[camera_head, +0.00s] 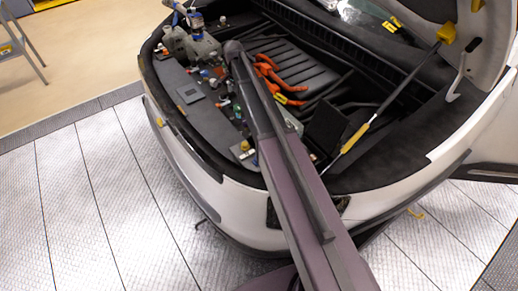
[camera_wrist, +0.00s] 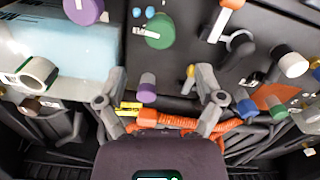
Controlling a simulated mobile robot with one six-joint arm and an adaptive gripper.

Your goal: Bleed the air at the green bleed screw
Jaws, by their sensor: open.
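A round green knob with a white bar across it, which looks like the green bleed screw (camera_wrist: 160,31), is at the top middle of the wrist view. My gripper (camera_wrist: 160,100) is open, its two fingers spread wide with nothing held between them. The green knob lies above the fingertips in the picture, apart from them. A small purple cylinder (camera_wrist: 147,88) shows between the fingers; I cannot tell its depth relative to them. In the head view my arm reaches into the open engine bay, and I cannot make out the gripper or green knob clearly.
Near the fingers are orange hoses (camera_wrist: 175,121), a yellow-tipped fitting (camera_wrist: 189,78) and a blue cap (camera_wrist: 246,108). A larger purple knob (camera_wrist: 83,10) and a pale blue translucent tank (camera_wrist: 60,50) are at upper left. A blue-labelled bottle (camera_head: 197,22) stands at the bay's far left corner.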

